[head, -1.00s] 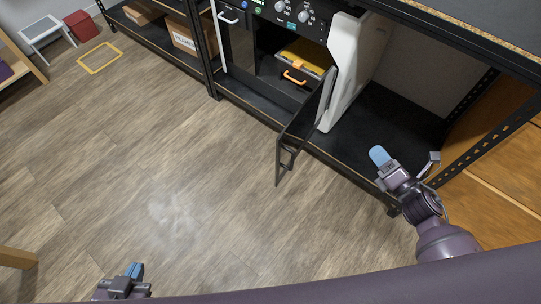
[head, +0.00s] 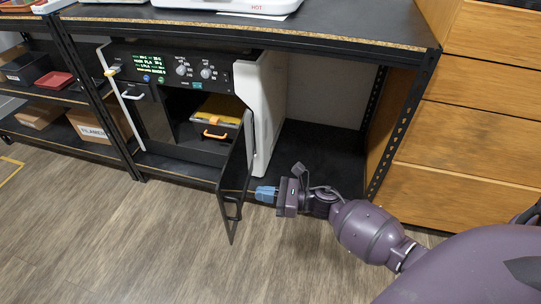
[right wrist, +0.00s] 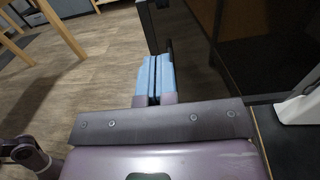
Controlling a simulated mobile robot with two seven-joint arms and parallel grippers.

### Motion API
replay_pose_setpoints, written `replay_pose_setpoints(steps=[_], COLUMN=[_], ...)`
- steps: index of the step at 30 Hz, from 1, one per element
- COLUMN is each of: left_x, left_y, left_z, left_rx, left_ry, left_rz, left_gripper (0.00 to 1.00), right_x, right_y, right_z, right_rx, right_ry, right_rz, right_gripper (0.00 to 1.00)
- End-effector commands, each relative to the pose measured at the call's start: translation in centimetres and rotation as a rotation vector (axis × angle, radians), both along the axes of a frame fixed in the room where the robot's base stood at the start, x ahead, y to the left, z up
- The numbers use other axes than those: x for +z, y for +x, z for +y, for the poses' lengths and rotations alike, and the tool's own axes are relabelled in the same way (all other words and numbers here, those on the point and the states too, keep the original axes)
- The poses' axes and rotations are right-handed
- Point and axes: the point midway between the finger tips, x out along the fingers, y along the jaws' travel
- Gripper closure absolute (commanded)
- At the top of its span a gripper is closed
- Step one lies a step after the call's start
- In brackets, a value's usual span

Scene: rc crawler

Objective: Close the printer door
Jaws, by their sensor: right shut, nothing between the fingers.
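The printer (head: 185,72) stands on the lower shelf, with a black control panel and a white side wall. Its dark door (head: 236,172) is hinged at the right side and stands open, swung out past the shelf edge, with a handle near its free edge. My right gripper (head: 265,194) has its blue fingers shut and empty, just right of the door's outer face; I cannot tell whether they touch. In the right wrist view the fingers (right wrist: 154,77) point along the dark door (right wrist: 182,40). My left gripper is not visible.
The worktop (head: 330,28) overhangs the printer. The wood floor (head: 120,240) in front is clear.

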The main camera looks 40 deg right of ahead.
Motion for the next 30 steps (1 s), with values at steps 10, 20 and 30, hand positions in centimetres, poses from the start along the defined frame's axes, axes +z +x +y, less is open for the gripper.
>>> replay_pose_setpoints(steps=[10, 20, 30], left_x=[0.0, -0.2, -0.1], left_y=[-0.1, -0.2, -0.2], left_z=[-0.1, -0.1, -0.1], left_rx=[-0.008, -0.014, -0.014], left_ry=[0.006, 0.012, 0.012], left_rz=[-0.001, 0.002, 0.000], left_gripper=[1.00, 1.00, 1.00], right_x=[-0.1, -0.1, 0.0], right_y=[4.4, 6.5, 6.7], right_z=[4.2, 6.3, 6.4], right_rx=[0.000, -0.001, -0.001], right_ry=[0.003, 0.003, 0.002], right_rz=[0.001, 0.003, 0.002], right_gripper=[1.00, 1.00, 1.00])
